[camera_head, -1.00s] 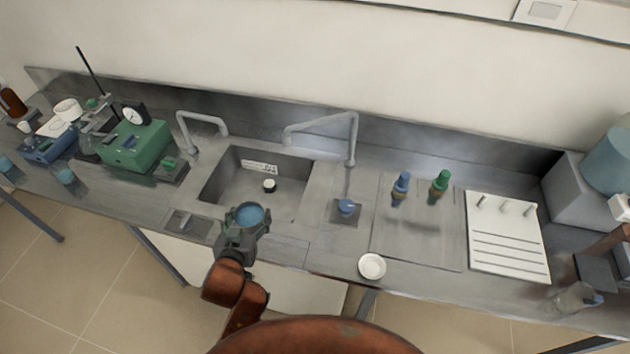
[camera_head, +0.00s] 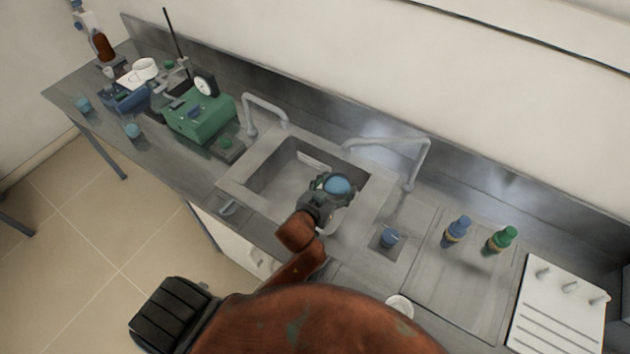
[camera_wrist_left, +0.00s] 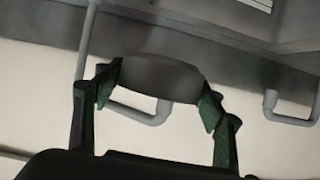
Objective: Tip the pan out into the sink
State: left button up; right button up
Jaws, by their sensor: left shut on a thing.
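The pan (camera_head: 338,186) is a small round vessel whose blue inside or contents face up toward my head camera. My left gripper (camera_head: 327,191) is shut on it and holds it over the right part of the sink. In the left wrist view the pan (camera_wrist_left: 160,78) is a grey rounded shape between the two green-padded fingers. The sink (camera_head: 278,188) is a rectangular steel basin in the bench, its right side partly hidden by my gripper and arm. My right gripper is out of view.
A grey tap (camera_head: 264,106) stands behind the sink, and another tap (camera_head: 412,160) stands at its right. A green device (camera_head: 200,117) is left of the sink. Blue-capped (camera_head: 458,229) and green-capped (camera_head: 502,239) bottles stand right. A white dish (camera_head: 400,306) lies near the front edge.

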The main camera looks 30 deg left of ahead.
aim_at(327, 185)
pick_arm(q)
jog(key=shift+m, duration=0.3)
jog(key=a+f+p, duration=0.1)
jog(key=w+a+f+p, duration=0.1)
jog(key=f, duration=0.1)
jog(key=a+f+p, duration=0.1)
jog(key=a, duration=0.1)
jog(key=shift+w+f+p, duration=0.3)
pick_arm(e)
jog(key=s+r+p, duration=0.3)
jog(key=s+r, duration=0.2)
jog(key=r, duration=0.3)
pick_arm(q)
jog(key=s+a+f+n+h+b, duration=0.1)
jog(key=a+f+b, duration=0.3)
jog(key=f, duration=0.6)
jog(key=shift+a+b, duration=0.3)
jog(key=shift+a, duration=0.65)
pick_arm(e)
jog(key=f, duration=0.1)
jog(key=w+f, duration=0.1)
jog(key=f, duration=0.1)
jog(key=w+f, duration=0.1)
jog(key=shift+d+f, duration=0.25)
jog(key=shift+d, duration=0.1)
pick_arm(q)
jog(key=shift+r, duration=0.1)
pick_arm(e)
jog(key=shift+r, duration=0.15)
